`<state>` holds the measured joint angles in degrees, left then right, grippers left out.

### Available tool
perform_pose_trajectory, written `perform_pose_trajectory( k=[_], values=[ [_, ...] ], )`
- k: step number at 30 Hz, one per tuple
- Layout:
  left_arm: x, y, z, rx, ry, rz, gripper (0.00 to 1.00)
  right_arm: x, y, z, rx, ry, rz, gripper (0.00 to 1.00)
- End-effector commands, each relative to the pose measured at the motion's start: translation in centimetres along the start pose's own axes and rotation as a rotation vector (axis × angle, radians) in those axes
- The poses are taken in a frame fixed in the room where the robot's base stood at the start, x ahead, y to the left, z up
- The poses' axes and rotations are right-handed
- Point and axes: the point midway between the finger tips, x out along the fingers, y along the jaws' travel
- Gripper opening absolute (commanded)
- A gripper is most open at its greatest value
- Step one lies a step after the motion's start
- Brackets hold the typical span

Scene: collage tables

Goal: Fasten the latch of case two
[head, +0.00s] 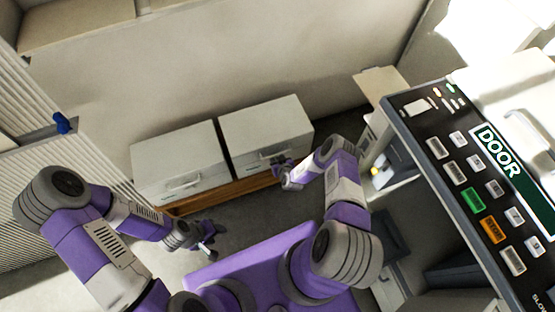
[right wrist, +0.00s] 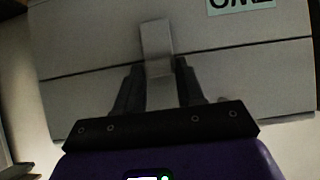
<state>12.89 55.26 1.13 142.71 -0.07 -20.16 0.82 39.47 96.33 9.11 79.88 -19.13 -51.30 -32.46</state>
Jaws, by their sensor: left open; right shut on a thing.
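Two pale grey cases stand side by side, a left case (head: 181,163) and a right case (head: 266,131). My right gripper (head: 279,167) is at the front of the right case. In the right wrist view, a pale metal latch (right wrist: 157,48) sits on the case front (right wrist: 90,55) and reaches the dark seam. The fingers of my right gripper (right wrist: 160,78) are on either side of the latch's end, shut on it. A green label (right wrist: 241,4) is cut off, so I cannot read it surely. My left gripper (head: 208,250) is open and empty, in front of the left case.
The cases rest on a wooden bench (head: 225,194) against a pale wall. A large dark button panel marked DOOR (head: 497,150) fills the right side. A ribbed pale surface (head: 40,180) stands at the left. Grey floor lies open before the bench.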

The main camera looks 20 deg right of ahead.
Motion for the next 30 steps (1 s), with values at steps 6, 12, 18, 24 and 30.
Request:
perform_pose_trajectory(
  k=[6,12,18,24,30],
  values=[
    [0.0,0.0,0.0,0.0,0.0,0.0,0.49,0.0,0.1,0.1,0.001,-0.002,0.001,0.52],
    [0.0,0.0,0.0,0.0,0.0,0.0,0.49,0.0,0.0,0.1,0.0,0.0,0.001,0.55],
    [-0.4,0.1,0.0,0.0,0.0,0.0,0.49,-0.7,0.0,0.0,0.0,-0.001,0.0,0.55],
    [-1.8,0.7,0.1,0.0,0.0,0.0,0.49,-3.8,0.0,-0.2,0.0,-0.002,-0.001,0.55],
    [-2.8,1.0,0.1,0.0,0.0,0.0,0.49,-6.7,0.0,-0.1,0.0,-0.002,0.0,0.55]
  ],
)
